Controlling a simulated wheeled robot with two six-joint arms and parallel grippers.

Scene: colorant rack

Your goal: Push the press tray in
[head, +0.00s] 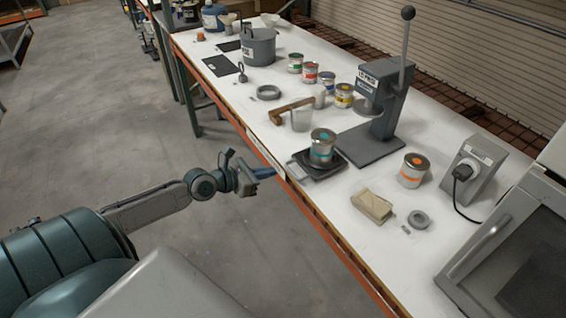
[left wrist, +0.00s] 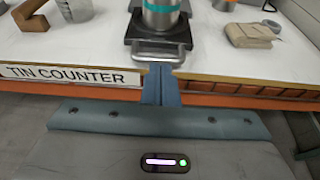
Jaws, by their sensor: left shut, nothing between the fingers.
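The dark press tray (head: 318,168) is at the bench's near edge, pulled out from the lever press (head: 378,110). A tin with a teal band (head: 321,147) stands upright on it. In the left wrist view the tray's metal handle (left wrist: 158,52) faces me, with the tin (left wrist: 162,14) behind it, its top cut off. My left gripper (head: 268,172) is shut and empty, just off the bench edge near the handle. In the wrist view its blue fingers (left wrist: 161,84) point at the handle; I cannot tell if they touch it. My right gripper is not in view.
An orange-banded tin (head: 413,170), a folded tan cloth (head: 372,206) and a grey ring (head: 419,219) are right of the tray. A "TIN COUNTER" label (left wrist: 70,75) marks the bench edge.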

